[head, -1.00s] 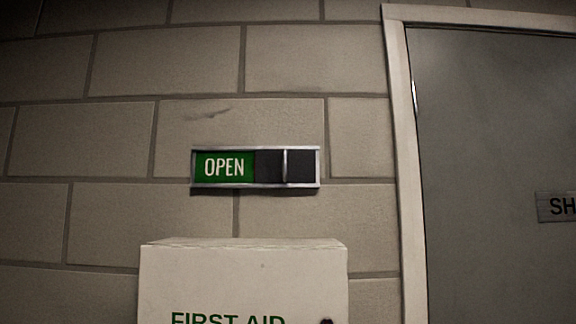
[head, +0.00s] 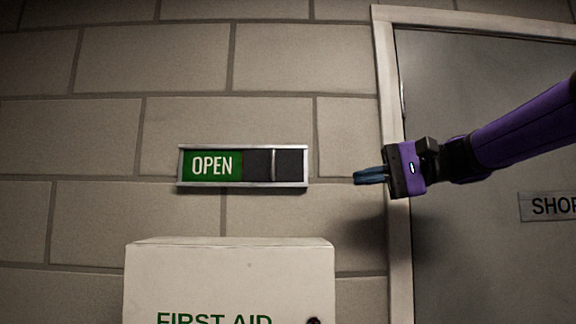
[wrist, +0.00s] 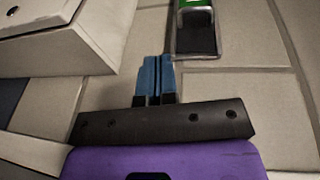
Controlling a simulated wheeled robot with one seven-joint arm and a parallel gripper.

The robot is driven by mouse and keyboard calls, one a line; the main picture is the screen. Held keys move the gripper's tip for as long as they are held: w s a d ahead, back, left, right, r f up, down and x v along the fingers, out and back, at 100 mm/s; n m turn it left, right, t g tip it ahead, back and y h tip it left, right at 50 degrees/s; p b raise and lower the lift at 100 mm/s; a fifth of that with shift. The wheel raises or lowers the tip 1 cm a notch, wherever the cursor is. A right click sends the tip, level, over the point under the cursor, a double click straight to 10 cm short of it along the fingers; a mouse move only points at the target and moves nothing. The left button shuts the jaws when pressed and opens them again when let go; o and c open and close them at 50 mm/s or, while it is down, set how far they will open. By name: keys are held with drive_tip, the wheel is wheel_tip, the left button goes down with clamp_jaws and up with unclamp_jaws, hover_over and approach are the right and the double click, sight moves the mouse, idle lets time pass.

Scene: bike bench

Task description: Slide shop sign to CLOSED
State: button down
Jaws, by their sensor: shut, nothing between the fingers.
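The shop sign (head: 212,166) is a metal-framed sliding plate on the block wall in the head view. It shows green OPEN on the left, and dark panels on the right with a thin upright tab (head: 274,165) between them. My gripper (head: 357,178) is to the right of the sign and apart from it, with its blue fingers shut and pointing left. In the wrist view the gripper (wrist: 154,58) has its fingers together and empty. The sign's dark end (wrist: 197,35) shows there just beyond the fingers, to the right, with a bit of green at the top edge.
A white first aid box (head: 230,275) juts out below the sign; it also shows at upper left in the wrist view (wrist: 75,45). A door frame (head: 390,120) and grey door stand on the right, behind my arm. The wall between sign and door frame is bare.

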drive_tip(key=w+r+y, duration=0.1)
drive_tip(key=w+r, duration=0.1)
drive_tip(key=r, duration=0.1)
drive_tip(key=shift+w+r+y, duration=0.1)
drive_tip(key=shift+y, duration=0.3)
drive_tip(key=shift+a, duration=0.1)
drive_tip(key=x, duration=1.4)
drive_tip(key=s+x, duration=0.3)
drive_tip(key=x, duration=1)
drive_tip(key=shift+w+a, duration=0.15)
drive_tip(key=shift+a, duration=0.35)
